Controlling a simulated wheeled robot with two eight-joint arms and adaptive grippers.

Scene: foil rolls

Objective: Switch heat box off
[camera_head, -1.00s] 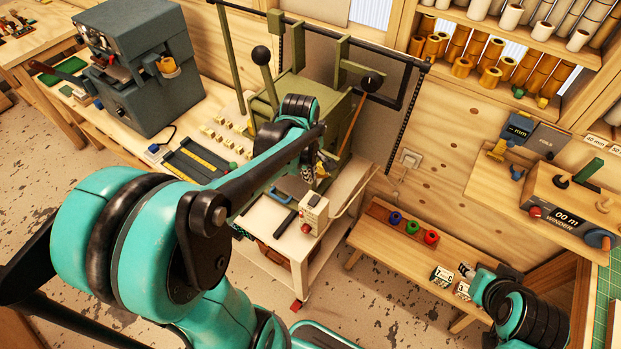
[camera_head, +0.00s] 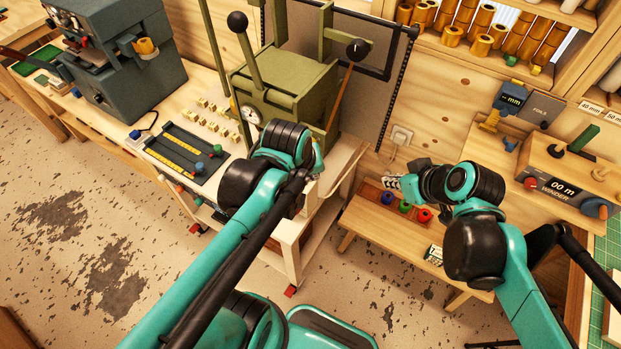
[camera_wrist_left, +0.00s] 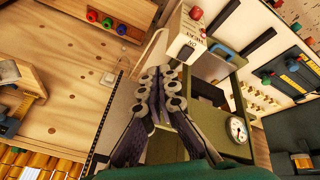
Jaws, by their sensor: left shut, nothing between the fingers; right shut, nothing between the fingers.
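The heat box seems to be the small cream box (camera_wrist_left: 188,38) with red knobs and a small display, at the top of the left wrist view. In the head view it is mostly hidden behind my left arm. My left gripper (camera_wrist_left: 160,82) is shut and empty, its fingertips pointing up the wrist picture toward the cream box with a gap that I cannot judge. In the head view the left gripper (camera_head: 318,165) is partly hidden by its own wrist, in front of the green press. My right gripper (camera_head: 392,183) is shut and empty, above the low bench.
The green press (camera_head: 285,85) with a gauge and ball-topped lever stands behind my left arm. The low bench (camera_head: 375,228) holds red, green and blue spools. A winder (camera_head: 565,185) stands at right. Open floor lies at lower left.

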